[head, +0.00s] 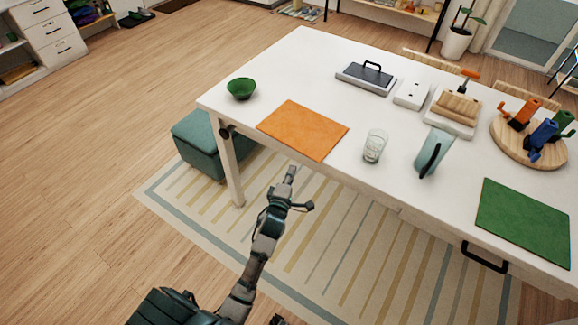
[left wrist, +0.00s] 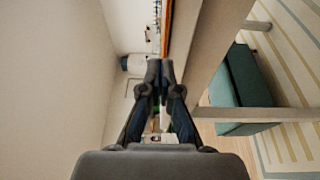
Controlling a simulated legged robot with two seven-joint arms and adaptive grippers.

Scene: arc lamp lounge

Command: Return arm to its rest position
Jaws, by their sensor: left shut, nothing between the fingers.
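My left arm reaches up from the bottom of the head view, in front of the table's near edge and above the striped rug. Its left gripper (head: 291,171) is shut and empty, just short of the white table (head: 310,62). In the left wrist view the fingers of the gripper (left wrist: 160,68) are together with nothing between them. The table's edge runs close beside them there. A small dark piece at the bottom of the head view may be part of my right arm; my right gripper cannot be made out.
On the table are an orange mat (head: 303,130), a green bowl (head: 241,88), a glass (head: 374,146), a pitcher (head: 432,152) and a green mat (head: 523,222). A teal ottoman (head: 196,140) stands by the table leg. Open wooden floor (head: 90,165) lies to the left.

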